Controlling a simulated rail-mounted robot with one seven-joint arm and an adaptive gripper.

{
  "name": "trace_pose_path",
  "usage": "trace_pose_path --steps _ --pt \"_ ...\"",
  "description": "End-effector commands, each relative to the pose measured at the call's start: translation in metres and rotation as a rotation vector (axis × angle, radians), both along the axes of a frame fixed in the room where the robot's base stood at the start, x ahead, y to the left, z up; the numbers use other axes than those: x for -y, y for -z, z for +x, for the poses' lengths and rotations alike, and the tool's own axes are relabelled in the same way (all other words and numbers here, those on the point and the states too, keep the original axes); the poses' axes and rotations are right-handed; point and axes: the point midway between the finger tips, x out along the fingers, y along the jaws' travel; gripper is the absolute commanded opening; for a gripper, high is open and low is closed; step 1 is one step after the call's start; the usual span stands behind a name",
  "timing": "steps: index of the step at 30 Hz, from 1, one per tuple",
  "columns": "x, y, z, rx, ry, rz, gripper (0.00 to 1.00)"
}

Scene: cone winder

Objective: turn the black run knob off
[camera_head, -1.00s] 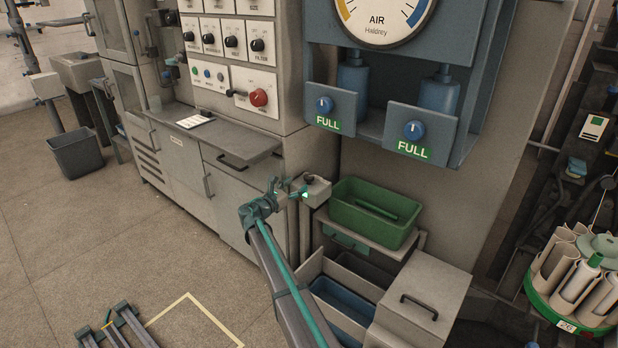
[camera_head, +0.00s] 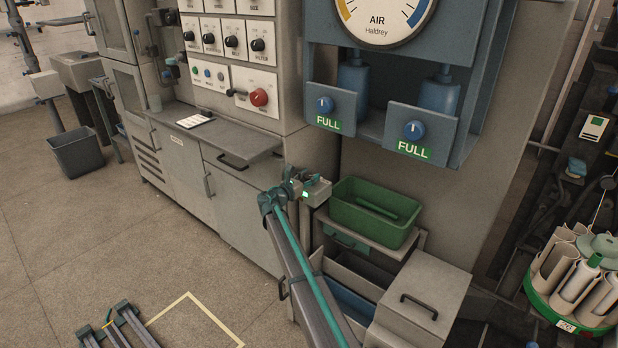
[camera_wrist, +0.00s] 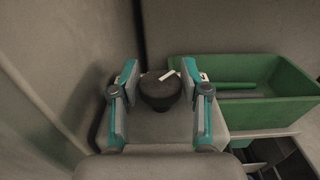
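The black run knob (camera_wrist: 160,92) stands on top of a small grey box (camera_wrist: 152,126), which is also in the head view (camera_head: 317,190). The knob is round, with a white pointer mark slanting up to the right in the wrist view. My gripper (camera_wrist: 165,83) is open, with one grey-and-teal finger on each side of the knob and visible gaps between. A white label beside the knob is mostly hidden by the right finger. In the head view my gripper (camera_head: 287,187) is at the box's left side, and I cannot make out the knob there.
A green tray (camera_head: 353,213) with a green bar inside stands right of the box; it also shows in the wrist view (camera_wrist: 285,110). A grey cabinet (camera_head: 235,190) with a shelf is behind on the left. Open bins and a handled grey box (camera_head: 425,285) are below right.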

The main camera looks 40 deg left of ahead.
Motion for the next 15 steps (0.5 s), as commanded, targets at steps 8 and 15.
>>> trace_pose_path --steps 8,15 --pt "0.0002 0.0 -0.0001 0.0 -0.001 0.0 0.07" --pt "0.0019 0.0001 -0.0006 0.0 -0.038 0.0 0.07"
